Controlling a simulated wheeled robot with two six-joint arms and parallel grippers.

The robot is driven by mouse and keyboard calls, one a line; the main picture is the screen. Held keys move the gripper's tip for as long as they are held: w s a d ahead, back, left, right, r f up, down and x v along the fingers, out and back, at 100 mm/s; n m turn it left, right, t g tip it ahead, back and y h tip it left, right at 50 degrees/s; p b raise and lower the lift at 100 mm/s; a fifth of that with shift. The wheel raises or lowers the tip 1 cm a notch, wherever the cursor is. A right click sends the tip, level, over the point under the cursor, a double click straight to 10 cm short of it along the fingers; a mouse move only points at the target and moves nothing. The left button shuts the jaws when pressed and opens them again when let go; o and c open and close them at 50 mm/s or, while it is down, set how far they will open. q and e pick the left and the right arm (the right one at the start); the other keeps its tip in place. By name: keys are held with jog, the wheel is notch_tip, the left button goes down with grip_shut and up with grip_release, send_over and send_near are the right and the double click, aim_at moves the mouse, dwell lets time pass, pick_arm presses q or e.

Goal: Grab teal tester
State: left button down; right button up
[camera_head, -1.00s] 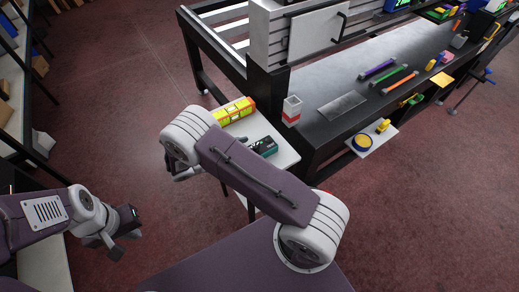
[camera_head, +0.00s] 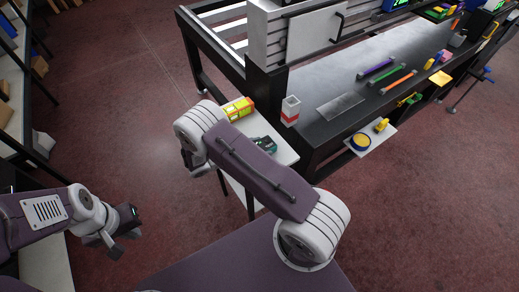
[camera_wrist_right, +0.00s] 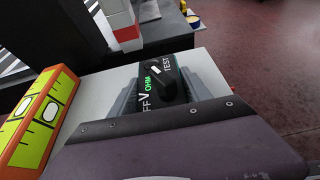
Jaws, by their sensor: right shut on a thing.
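The teal tester (camera_head: 265,145) is on the small white side table, partly hidden by my right arm in the head view. In the right wrist view its dark face with a dial and green and white lettering (camera_wrist_right: 160,80) shows between the grey fingers of my right gripper (camera_wrist_right: 163,88). The gripper is shut on it. Whether the tester touches the table cannot be told. My left gripper (camera_head: 118,232) hangs at the left, far from the tester, and its jaws are too small to read.
A yellow-and-red level (camera_head: 238,109) lies beside the tester on the white side table (camera_head: 284,152). A red-and-white box (camera_head: 290,110) stands at the near corner of the dark workbench (camera_head: 335,75). Shelves line the left edge. Open floor lies between.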

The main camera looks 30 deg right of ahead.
aim_at(263, 147)
jog(key=shift+r, duration=0.1)
jog(key=shift+r, duration=0.4)
jog(key=r, duration=0.2)
jog(key=d+r, duration=0.1)
jog(key=r, duration=0.1)
jog(key=shift+s, duration=0.25)
jog(key=s+d+r, duration=0.4)
jog(key=d+r, duration=0.2)
jog(key=d, duration=0.3)
jog(key=shift+s+d, duration=0.25)
jog(key=shift+s, duration=0.1)
